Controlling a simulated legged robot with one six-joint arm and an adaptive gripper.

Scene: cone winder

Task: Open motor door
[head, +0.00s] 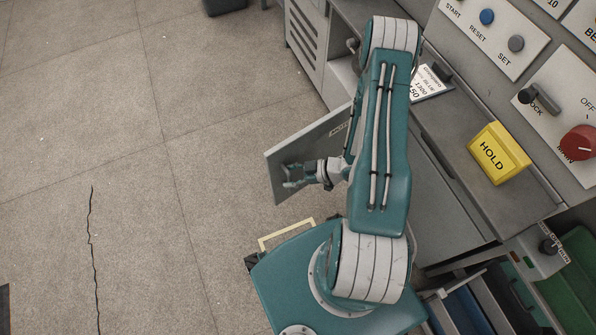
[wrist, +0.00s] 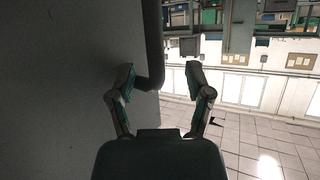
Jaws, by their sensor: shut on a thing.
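The motor door (head: 300,148) is a grey panel with a small label on its top edge. It stands swung out from the cabinet front over the floor. It fills the left of the wrist view (wrist: 60,90). Its dark bar handle (wrist: 152,45) runs down and bends in to the panel. My gripper (head: 293,178) is at the door's outer part, on the side facing my base. In the wrist view my gripper (wrist: 162,78) has a finger on either side of the handle and is shut on it. The exact contact is hard to see. My arm hides the door's hinge side.
The winder's control panel (head: 545,70) and counter, with a yellow HOLD block (head: 497,153), are at the right. A white card (head: 428,82) lies on the counter. Blue and green bins (head: 575,270) are at lower right. The floor (head: 130,160) left of the door is clear.

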